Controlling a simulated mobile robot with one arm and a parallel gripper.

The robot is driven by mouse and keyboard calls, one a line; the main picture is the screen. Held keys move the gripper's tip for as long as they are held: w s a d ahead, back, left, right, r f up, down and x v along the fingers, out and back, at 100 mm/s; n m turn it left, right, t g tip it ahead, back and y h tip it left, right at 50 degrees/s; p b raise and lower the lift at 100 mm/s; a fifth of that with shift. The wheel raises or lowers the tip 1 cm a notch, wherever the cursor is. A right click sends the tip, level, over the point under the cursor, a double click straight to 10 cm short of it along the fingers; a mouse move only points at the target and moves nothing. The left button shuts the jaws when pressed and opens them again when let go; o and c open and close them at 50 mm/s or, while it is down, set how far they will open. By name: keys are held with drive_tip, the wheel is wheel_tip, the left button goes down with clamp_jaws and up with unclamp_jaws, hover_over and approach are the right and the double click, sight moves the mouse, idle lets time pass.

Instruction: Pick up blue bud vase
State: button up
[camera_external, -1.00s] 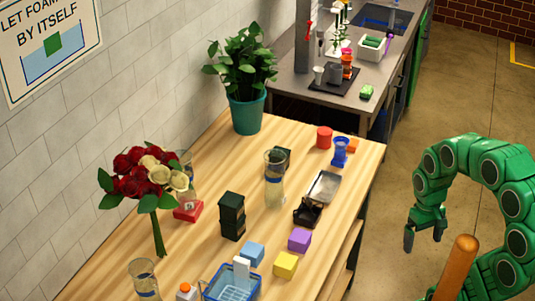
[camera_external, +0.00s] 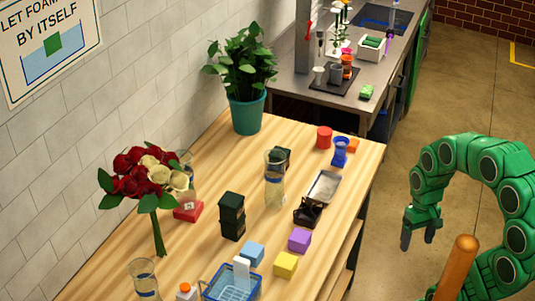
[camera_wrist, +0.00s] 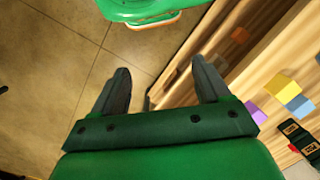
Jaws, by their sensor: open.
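The blue bud vase (camera_external: 340,152) stands upright near the far right edge of the wooden table (camera_external: 300,150). It is small and dark blue, with a flared top. My gripper (camera_external: 420,237) is open and empty, in the air off the right side of the table, apart from the vase and nearer the camera. In the wrist view my gripper's two dark fingers (camera_wrist: 160,75) are spread apart with only floor and table edge beyond them. I cannot make out the vase in the wrist view.
A red can (camera_external: 324,137) and an orange block (camera_external: 352,146) stand close to the vase. A metal tray (camera_external: 324,187) lies in front. A tall glass vase (camera_external: 275,185) and purple block (camera_external: 299,240) are nearer.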

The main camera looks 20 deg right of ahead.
drive_tip(key=w+a+r+m+t+y, duration=0.25)
drive_tip(key=w+a+y, duration=0.55)
drive_tip(key=w+a, duration=0.6)
drive_tip(key=w+a+r+m+t+y, duration=0.1)
drive_tip(key=w+a+r+m+y, duration=0.25)
drive_tip(key=w, duration=0.35)
drive_tip(key=m+t+h, duration=0.4)
drive_tip(key=m+t, duration=0.7)
drive_tip(key=m, duration=0.9)
hover_over(347, 152)
drive_tip(key=s+a, duration=0.5)
drive_tip(key=s, duration=0.1)
wheel_tip(347, 152, down, 9)
drive_tip(key=d+f+m+h, duration=0.1)
drive_tip(key=d+f, duration=0.1)
drive_tip(key=w+d+f+m+h, duration=0.1)
drive_tip(key=d+f+m, duration=0.1)
drive_tip(key=d+f, duration=0.1)
drive_tip(key=d+f+m+h, duration=0.1)
drive_tip(key=d+f+m, duration=0.1)
drive_tip(key=shift+w+d+f, duration=0.2)
drive_tip(key=shift+w, duration=0.15)
drive_tip(key=shift+a+x, duration=0.15)
drive_tip(key=shift+x, duration=1.8)
drive_tip(key=shift+a+x, duration=0.15)
drive_tip(key=shift+x, duration=1.75)
